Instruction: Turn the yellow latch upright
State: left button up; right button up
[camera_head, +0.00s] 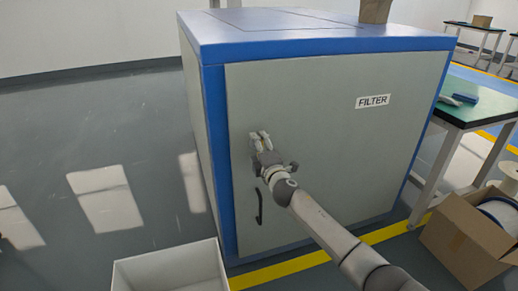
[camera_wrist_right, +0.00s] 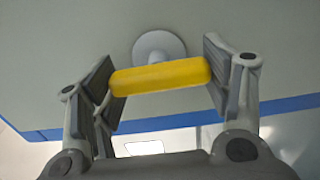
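The yellow latch (camera_wrist_right: 160,77) shows in the right wrist view as a short yellow bar on a round white base (camera_wrist_right: 158,46) fixed to the grey cabinet door. It runs across that picture, nearly parallel to a blue cabinet edge. My right gripper (camera_wrist_right: 160,75) has its fingers spread at the two ends of the latch. The left finger overlaps one end and the right finger is close to the other; firm contact is unclear. In the head view my right gripper (camera_head: 261,142) is at the door's left part and hides the latch. My left gripper is not in view.
The blue-framed cabinet door (camera_head: 330,120) bears a FILTER label (camera_head: 372,101). A black handle (camera_head: 259,206) is below my right gripper. A white bin (camera_head: 172,268) stands on the floor in front, a cardboard box (camera_head: 465,240) at right. A green-topped table (camera_head: 480,108) stands right of the cabinet.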

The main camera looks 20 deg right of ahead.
jog(key=o, duration=0.4)
jog(key=shift+s, duration=0.1)
jog(key=s, duration=1.1)
jog(key=shift+s+d, duration=0.2)
jog(key=shift+s, duration=0.2)
jog(key=shift+f, duration=0.1)
